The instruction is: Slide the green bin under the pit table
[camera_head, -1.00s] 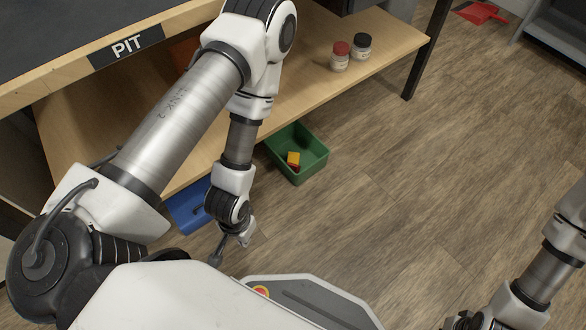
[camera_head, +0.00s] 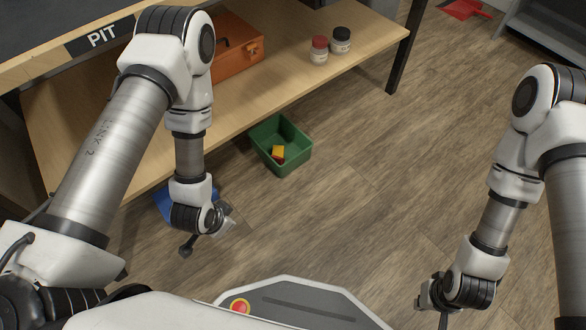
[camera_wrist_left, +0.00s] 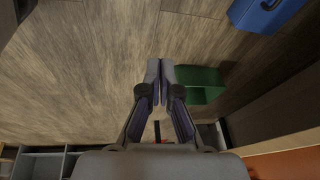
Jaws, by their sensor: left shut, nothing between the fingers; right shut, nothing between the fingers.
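The green bin (camera_head: 298,161) stands upright on the floor beside the front edge of the pit table's lower shelf (camera_head: 270,97). I cannot tell if its far side is under the shelf. It holds a small yellow and red item (camera_head: 278,152). The pit table (camera_head: 48,66) has a "PIT" label on its top edge. My left gripper (camera_head: 230,217) is shut and empty, in front of the bin to its lower left, apart from it. In the left wrist view its fingers (camera_wrist_left: 160,66) point beside the bin (camera_wrist_left: 202,78). My right gripper (camera_head: 425,302) is shut and empty, low at the right.
An orange toolbox (camera_head: 237,57) and two jars, red-capped (camera_head: 319,50) and black-capped (camera_head: 341,41), stand on the lower shelf. The floor right of the green bin is clear.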

